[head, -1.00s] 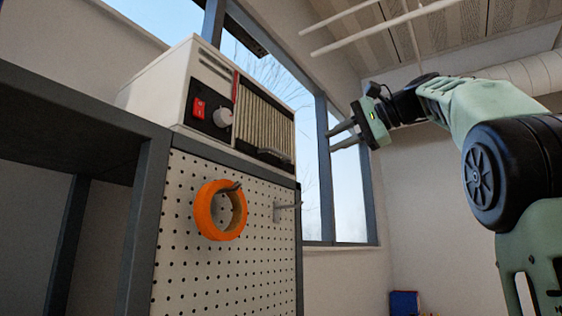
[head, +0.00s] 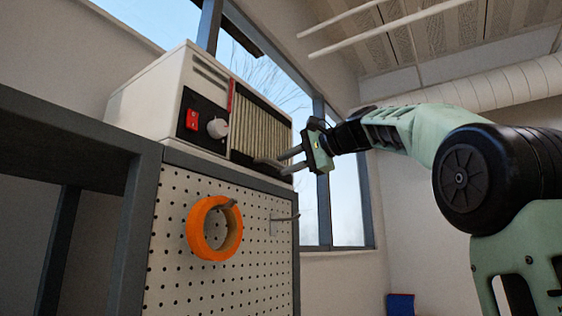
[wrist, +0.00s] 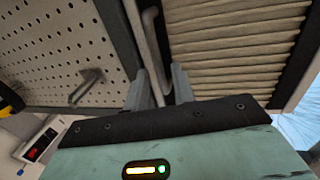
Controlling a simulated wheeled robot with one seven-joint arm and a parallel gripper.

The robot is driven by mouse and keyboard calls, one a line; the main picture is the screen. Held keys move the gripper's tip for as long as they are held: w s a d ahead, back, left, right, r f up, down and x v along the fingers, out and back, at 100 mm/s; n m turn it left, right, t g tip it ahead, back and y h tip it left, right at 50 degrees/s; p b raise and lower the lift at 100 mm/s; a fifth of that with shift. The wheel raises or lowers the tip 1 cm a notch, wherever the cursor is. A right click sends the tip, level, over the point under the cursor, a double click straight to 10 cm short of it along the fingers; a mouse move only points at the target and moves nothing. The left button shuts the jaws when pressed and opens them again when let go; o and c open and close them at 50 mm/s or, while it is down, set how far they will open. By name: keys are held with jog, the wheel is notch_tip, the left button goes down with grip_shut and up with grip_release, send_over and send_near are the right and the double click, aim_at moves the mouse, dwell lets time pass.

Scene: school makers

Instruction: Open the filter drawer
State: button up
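The white machine (head: 150,98) stands on top of the pegboard cabinet. Its filter drawer has a pleated beige front (head: 262,125), also large in the wrist view (wrist: 235,45), and a grey bar handle (head: 268,162) along its lower edge. My gripper (head: 288,159) is at the right end of this handle. In the wrist view my gripper (wrist: 158,88) is open, with one finger on either side of the handle (wrist: 152,45). I cannot tell whether a finger touches it. The drawer looks shut.
An orange tape roll (head: 199,232) hangs on a hook on the pegboard (head: 255,260). An empty hook (head: 284,217) sticks out below my gripper. The machine's front also has a red switch (head: 192,119) and a knob (head: 218,128). Space in front of the window is free.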

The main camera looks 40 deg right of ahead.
jog(key=shift+p+x, duration=0.3)
jog(key=shift+x, duration=1)
grip_shut()
jog(key=shift+s+d+f+b, duration=0.15)
jog(key=shift+s+b, duration=0.2)
jog(key=v, duration=0.2)
jog(key=f+b+v, duration=0.1)
jog(key=v, duration=0.2)
jog(key=shift+r, duration=0.1)
grip_release()
